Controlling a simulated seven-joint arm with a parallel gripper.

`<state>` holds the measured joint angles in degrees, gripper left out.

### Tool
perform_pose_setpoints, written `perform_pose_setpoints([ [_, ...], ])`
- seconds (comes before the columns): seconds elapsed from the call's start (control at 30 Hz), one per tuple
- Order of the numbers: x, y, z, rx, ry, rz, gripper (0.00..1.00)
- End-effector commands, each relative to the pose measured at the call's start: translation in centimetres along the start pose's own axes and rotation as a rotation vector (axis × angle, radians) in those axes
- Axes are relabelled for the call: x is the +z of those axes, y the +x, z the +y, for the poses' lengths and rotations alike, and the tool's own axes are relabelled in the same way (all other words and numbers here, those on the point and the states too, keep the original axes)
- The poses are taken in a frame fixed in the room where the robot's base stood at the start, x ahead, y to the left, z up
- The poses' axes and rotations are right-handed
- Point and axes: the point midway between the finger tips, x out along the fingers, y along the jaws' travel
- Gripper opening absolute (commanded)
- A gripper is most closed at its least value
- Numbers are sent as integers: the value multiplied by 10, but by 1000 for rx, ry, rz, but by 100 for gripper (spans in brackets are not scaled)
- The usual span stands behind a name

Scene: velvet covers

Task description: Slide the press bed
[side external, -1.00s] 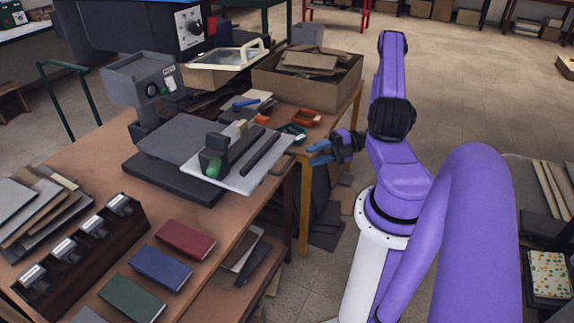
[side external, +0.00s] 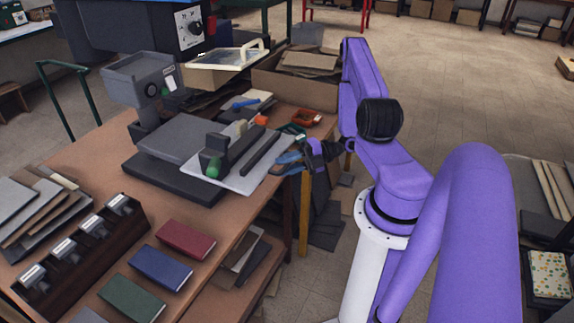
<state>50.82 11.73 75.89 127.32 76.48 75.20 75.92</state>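The press (side external: 145,85) stands on the wooden table with a dark grey base. Its bed, a light grey plate (side external: 235,180), sticks out to the right, toward my arm. On the bed are a dark block with a green knob (side external: 213,168) and a dark bar (side external: 260,152). My gripper (side external: 286,163), with blue fingers, is at the bed's right edge. The fingers look close to or at the edge; I cannot tell whether they touch it or how far apart they are.
Red, blue and green covers (side external: 161,267) lie at the table's front. A dark rack (side external: 80,250) stands left of them.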

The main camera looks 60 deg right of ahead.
Motion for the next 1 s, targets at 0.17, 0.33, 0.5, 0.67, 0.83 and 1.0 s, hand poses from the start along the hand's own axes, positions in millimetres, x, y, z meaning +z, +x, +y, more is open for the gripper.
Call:
perform_pose_setpoints([
  [0.17, 0, 0, -1, -2, 0, 0, 0],
  [0.33, 7, 6, 0, -8, -3, 2, 0],
  [0.5, 25, 23, 5, -10, -4, 1, 0],
  [0.67, 33, 31, 7, -8, -2, -3, 0],
  [0.83, 33, 30, 7, -8, 0, -5, 0],
  [1.0, 33, 30, 8, -6, 0, -5, 39],
])
